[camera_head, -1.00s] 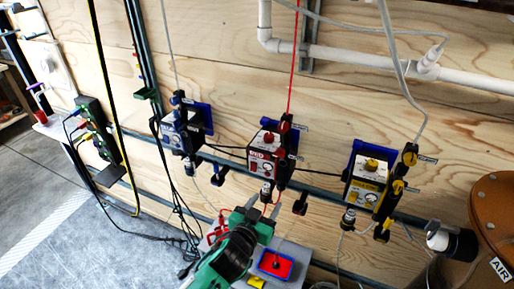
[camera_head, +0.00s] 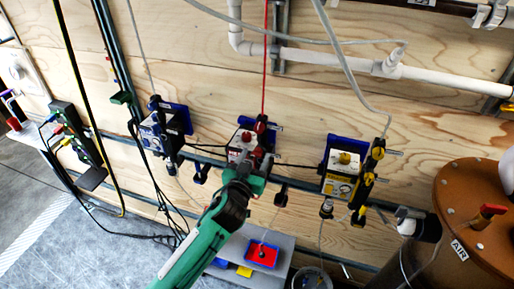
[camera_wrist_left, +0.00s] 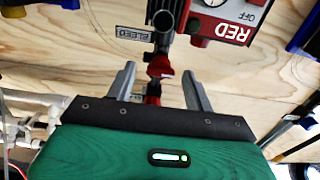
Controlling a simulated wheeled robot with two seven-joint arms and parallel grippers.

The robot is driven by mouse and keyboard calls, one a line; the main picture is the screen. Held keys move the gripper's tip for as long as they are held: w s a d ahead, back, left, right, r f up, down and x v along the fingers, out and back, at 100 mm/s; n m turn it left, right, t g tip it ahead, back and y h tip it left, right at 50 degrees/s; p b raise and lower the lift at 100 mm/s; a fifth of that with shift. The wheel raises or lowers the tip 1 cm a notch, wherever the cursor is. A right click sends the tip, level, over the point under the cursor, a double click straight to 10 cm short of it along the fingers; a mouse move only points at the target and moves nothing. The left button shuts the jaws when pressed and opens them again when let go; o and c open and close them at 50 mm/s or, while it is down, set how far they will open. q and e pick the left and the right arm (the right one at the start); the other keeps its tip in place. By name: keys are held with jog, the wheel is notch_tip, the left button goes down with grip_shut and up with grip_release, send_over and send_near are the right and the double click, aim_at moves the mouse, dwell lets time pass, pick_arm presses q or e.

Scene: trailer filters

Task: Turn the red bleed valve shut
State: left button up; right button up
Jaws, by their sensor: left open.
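The red filter unit (camera_head: 243,139) hangs on the plywood wall between a blue and a yellow unit. It also shows upside down in the left wrist view (camera_wrist_left: 225,22). The red bleed valve handle (camera_wrist_left: 160,66) is by a small BLEED label (camera_wrist_left: 133,33). My left gripper (camera_wrist_left: 159,74) is open, with one grey finger on each side of the handle in that picture. I cannot tell whether they touch it. In the head view my left gripper (camera_head: 243,170) covers the lower part of the red unit. My right gripper is not in view.
The yellow unit (camera_head: 340,175) is to the right, the blue unit (camera_head: 158,130) to the left. A red tray (camera_head: 262,254) sits on a grey surface below. A brown tank (camera_head: 475,210) stands at the right. Hoses and cables hang around the units.

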pick_arm(q)
jog(key=shift+p+x, duration=0.3)
jog(key=shift+x, duration=1.1)
jog(key=c, duration=1)
jog(key=shift+m, duration=0.7)
jog(key=o, duration=1)
